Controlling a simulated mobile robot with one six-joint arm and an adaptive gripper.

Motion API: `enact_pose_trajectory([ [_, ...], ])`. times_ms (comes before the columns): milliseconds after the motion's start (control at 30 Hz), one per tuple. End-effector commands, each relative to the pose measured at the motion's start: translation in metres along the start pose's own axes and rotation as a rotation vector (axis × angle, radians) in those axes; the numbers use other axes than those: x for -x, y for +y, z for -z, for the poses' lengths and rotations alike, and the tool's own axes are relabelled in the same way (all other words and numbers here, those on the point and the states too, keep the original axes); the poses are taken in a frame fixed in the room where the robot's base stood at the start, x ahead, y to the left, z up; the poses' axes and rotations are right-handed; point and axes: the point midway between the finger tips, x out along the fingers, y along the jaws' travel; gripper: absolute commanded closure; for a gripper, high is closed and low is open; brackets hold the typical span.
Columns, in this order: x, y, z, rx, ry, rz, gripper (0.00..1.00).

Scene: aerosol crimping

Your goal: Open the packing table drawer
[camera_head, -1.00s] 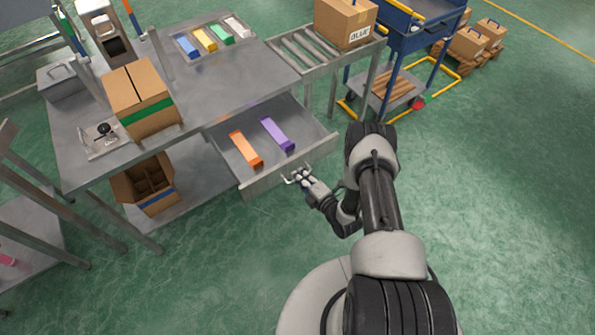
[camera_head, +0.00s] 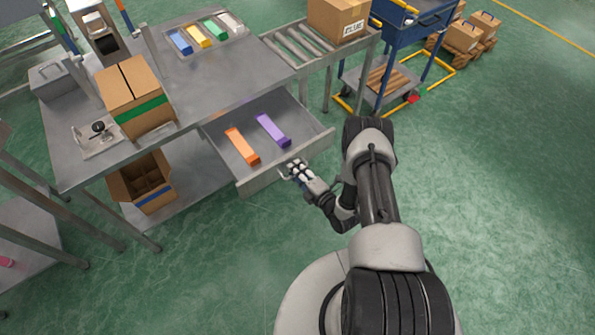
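The packing table drawer (camera_head: 213,146) stands pulled out from under the grey table top (camera_head: 215,83). An orange box (camera_head: 242,146) and a purple box (camera_head: 272,131) lie inside it. The drawer's front panel (camera_head: 262,182) faces me, with a small handle (camera_head: 284,174) on its outer side. My gripper (camera_head: 293,168) is at the front panel beside the handle, with its fingertips near the panel's top edge. The fingers are too small to tell whether they are apart or closed, and I cannot tell whether they touch the handle.
A carton with green tape (camera_head: 132,88) and a tray of coloured boxes (camera_head: 192,38) are on the table. An open carton (camera_head: 143,182) stands on the lower shelf. A roller conveyor (camera_head: 298,46) and a blue cart (camera_head: 410,40) are behind. The green floor right of my arm is clear.

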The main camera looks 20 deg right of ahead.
Motion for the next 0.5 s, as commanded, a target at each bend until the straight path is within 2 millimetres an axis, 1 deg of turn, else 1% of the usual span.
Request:
enact_pose_trajectory([
  [167, 0.002, -0.001, 0.0, -0.001, 0.0, 0.002, 0.7],
  [267, 0.011, -0.001, -0.001, -0.003, -0.003, 0.003, 0.7],
  [367, 0.028, -0.001, -0.002, -0.005, -0.005, 0.004, 0.7],
  [500, 0.059, -0.001, -0.002, -0.006, -0.006, 0.004, 0.7],
])
